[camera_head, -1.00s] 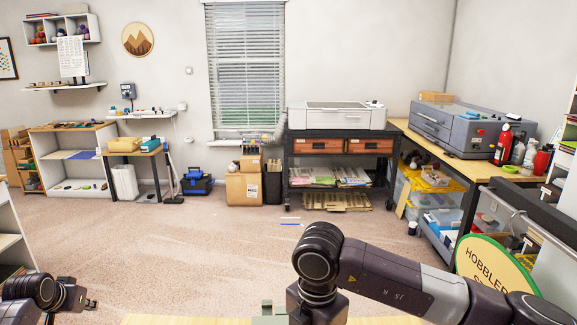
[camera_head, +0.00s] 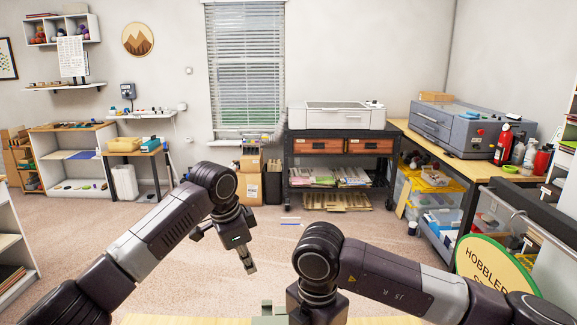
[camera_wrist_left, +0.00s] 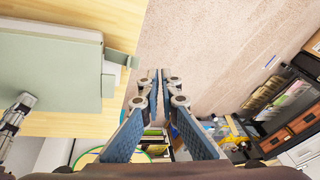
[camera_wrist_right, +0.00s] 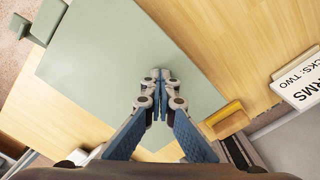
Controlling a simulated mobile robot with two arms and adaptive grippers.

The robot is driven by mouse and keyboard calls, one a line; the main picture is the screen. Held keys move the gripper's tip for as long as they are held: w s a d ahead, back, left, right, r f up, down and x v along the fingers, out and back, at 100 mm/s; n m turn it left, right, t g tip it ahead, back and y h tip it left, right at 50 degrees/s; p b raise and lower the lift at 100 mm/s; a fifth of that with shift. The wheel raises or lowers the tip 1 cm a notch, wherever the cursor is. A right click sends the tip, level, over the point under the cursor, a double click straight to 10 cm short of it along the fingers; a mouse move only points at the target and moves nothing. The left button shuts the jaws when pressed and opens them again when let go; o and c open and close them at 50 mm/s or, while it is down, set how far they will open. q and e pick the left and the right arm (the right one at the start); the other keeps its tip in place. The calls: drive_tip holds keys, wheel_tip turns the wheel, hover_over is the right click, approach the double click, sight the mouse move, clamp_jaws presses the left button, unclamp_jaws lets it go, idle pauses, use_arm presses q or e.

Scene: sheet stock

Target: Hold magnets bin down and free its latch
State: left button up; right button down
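The magnets bin looks like a grey-green box on a light wood table. A small grey-green tab (camera_wrist_left: 122,60), seemingly the latch, juts from one edge; a small part also shows in the head view (camera_head: 268,311). My right gripper (camera_wrist_right: 161,75) is shut and empty, fingertips over the lid; I cannot tell whether they touch it. My left gripper (camera_head: 250,266) is shut and empty, beyond the table edge, apart from the tab.
The wood table (camera_wrist_right: 205,35) carries a yellow-orange piece (camera_wrist_right: 226,114) and a white lettered sign (camera_wrist_right: 300,80) beside the bin. Carpet (camera_head: 130,215) is open beyond the table.

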sight(267, 301)
drive_tip(key=shift+s+d+f, duration=0.1)
drive_tip(key=shift+s+f, duration=0.05)
drive_tip(key=shift+f, duration=0.15)
use_arm(q)
drive_tip(key=s+d+r+m+y, duration=0.2)
drive_tip(key=s+d+r+m, duration=0.1)
drive_tip(key=s+d, duration=0.1)
drive_tip(key=shift+g, duration=0.3)
drive_tip(key=x, duration=1.1)
drive_tip(key=shift+w+f, duration=0.15)
drive_tip(key=shift+f, duration=0.15)
clamp_jaws()
drive_tip(key=shift+s+x, duration=0.25)
drive_tip(key=shift+x, duration=0.85)
wheel_tip(267, 301, up, 10)
drive_tip(key=w, duration=0.2)
idle(0.6)
drive_tip(key=shift+w, duration=0.15)
use_arm(e)
drive_tip(key=shift+r, duration=0.15)
